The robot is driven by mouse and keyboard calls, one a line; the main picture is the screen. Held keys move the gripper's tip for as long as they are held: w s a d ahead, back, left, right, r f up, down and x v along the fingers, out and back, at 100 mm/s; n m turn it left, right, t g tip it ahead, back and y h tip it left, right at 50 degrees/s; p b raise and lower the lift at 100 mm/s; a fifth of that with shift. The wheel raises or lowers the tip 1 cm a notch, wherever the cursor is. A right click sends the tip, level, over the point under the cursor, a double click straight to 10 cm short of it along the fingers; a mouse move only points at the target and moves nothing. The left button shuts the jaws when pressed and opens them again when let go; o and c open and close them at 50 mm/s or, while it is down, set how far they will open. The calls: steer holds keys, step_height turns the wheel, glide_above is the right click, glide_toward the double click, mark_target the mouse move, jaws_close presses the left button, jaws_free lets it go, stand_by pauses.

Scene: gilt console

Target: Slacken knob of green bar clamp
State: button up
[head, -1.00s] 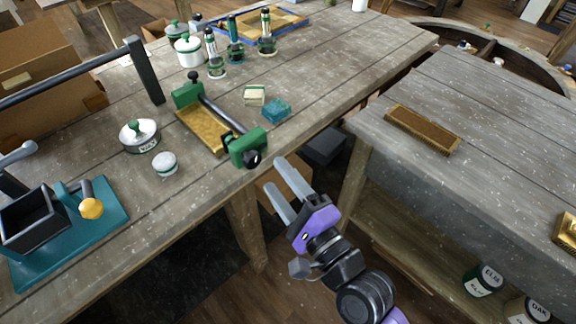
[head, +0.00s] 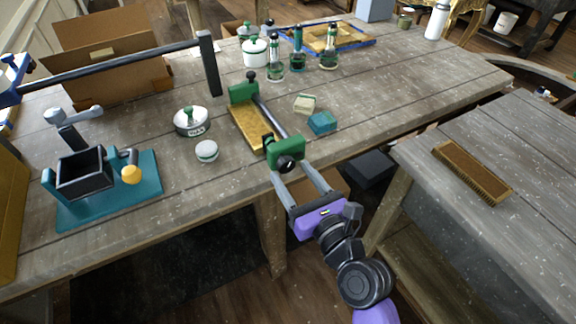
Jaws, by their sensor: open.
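The green bar clamp (head: 286,152) lies on the wooden table, its green end at the front edge and its other green jaw (head: 243,92) farther back. A dark bar (head: 270,117) joins the two ends, with a gold-coloured piece (head: 250,127) beside it. The clamp's black knob (head: 286,164) faces the front edge. My gripper (head: 299,178) is open, with a purple body and two grey fingers pointing at the clamp. The fingertips are on either side of the knob in the picture. I cannot tell whether they touch it.
A teal block (head: 322,122) and a cream block (head: 304,103) lie right of the clamp. A round lidded tin (head: 192,121) and a small white-topped jar (head: 206,151) stand left. A brush (head: 472,172) lies on the right table. A gap separates the tables.

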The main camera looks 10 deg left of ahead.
mark_target(288, 168)
steer(key=shift+x, duration=1.55)
steer(key=shift+c, duration=0.2)
jaws_close()
